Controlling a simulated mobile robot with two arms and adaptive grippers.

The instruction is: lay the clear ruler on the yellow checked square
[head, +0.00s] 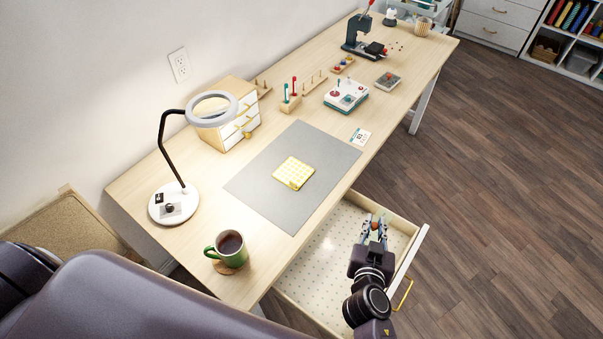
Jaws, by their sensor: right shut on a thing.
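The yellow checked square (294,172) lies on the grey mat (252,187) in the middle of the table. My right gripper (375,219) is over the open drawer (336,222), near its far right corner, to the right of and nearer than the square. Its fingers are shut on a thin thing, which looks to be the clear ruler. The ruler hardly shows between the fingers, and I cannot make out its outline or tilt. I see no clear ruler on the square. My left gripper is not in view.
A green mug (229,245) stands at the table's near left corner. A magnifier lamp (173,203) and small drawer cabinet (229,120) stand along the wall side. A small card (360,136) lies at the mat's far right corner. The mat around the square is clear.

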